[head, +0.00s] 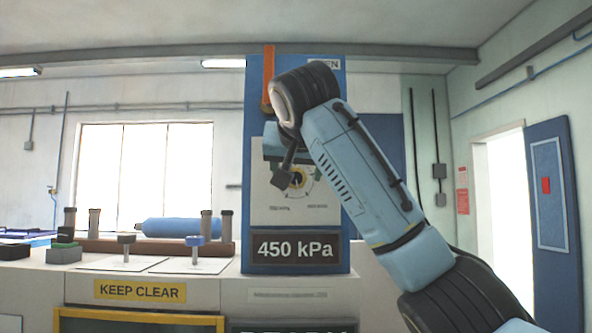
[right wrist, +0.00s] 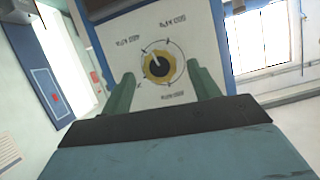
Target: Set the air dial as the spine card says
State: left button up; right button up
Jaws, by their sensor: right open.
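The air dial (right wrist: 158,64) is a round yellow knob with a dark centre on a white plate (right wrist: 184,95). In the right wrist view its pale pointer mark tilts to the upper left. In the head view the dial (head: 299,177) is partly hidden by my right gripper (head: 284,168). A display (head: 296,250) below reads 450 kPa. I cannot make out a spine card. My left gripper is out of view.
The blue panel (head: 340,240) stands at the bench's right end. A blue cylinder (head: 180,228), a brown bar (head: 150,248) and several upright posts lie to its left. A KEEP CLEAR sign (head: 140,291) is on the bench front. An orange strip (head: 268,75) hangs on the panel top.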

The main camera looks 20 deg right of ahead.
aim_at(298, 176)
jog(key=shift+p+x, duration=0.35)
jog(key=shift+x, duration=1.4)
jog(key=c, duration=1)
jog(key=shift+f+m+t+y+b, duration=0.1)
jog(key=shift+m+t+y+b, duration=0.3)
jog(key=shift+m+y+b, duration=0.7)
jog(key=shift+m+t+y+b, duration=0.5)
jog(key=shift+m+b, duration=0.1)
jog(key=shift+m, duration=1)
